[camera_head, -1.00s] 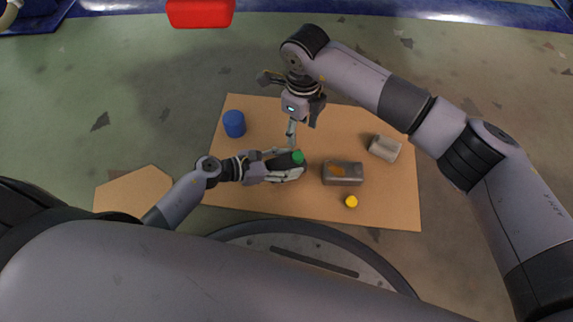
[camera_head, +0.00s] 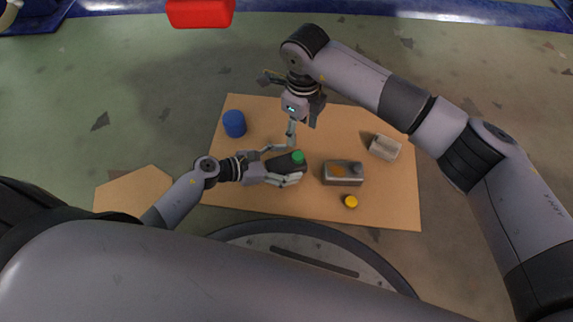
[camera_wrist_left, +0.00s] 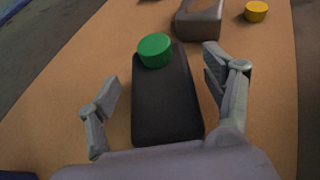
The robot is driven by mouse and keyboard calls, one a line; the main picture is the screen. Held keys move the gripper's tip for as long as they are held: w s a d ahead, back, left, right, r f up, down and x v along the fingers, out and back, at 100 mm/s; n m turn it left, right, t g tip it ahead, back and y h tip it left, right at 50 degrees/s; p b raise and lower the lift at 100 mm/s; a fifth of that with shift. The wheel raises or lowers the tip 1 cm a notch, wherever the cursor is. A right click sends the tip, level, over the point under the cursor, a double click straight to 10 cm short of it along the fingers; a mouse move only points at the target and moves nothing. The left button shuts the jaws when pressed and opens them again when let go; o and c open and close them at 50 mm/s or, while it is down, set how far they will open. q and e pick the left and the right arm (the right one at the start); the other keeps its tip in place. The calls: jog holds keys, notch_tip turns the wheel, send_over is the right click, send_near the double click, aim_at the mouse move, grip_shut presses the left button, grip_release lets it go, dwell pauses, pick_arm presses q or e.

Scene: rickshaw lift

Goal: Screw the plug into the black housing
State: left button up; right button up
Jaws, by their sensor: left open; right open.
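The black housing (camera_head: 285,164) lies on the brown board between the open fingers of my left gripper (camera_head: 288,162). In the left wrist view the housing (camera_wrist_left: 166,105) is a long dark block with gaps to both fingers of the gripper (camera_wrist_left: 162,68). The green round plug (camera_head: 298,157) is at the housing's far end; in the wrist view the plug (camera_wrist_left: 155,50) sits on top there. How deep it is seated cannot be told. My right gripper (camera_head: 292,138) is open, pointing down just above the left gripper's upper finger, apart from the plug.
The brown board (camera_head: 390,205) also holds a blue cylinder (camera_head: 234,124), a grey box with an orange patch (camera_head: 342,181), a smaller pale box (camera_head: 385,148) and a yellow cap (camera_head: 351,202). A red object (camera_head: 200,13) is at the top edge. The board's right end is clear.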

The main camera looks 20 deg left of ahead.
pick_arm(q)
jog(key=v, duration=1.1)
jog(key=shift+s+a+r, duration=0.15)
jog(key=shift+a+r, duration=0.05)
jog(key=shift+a, duration=0.05)
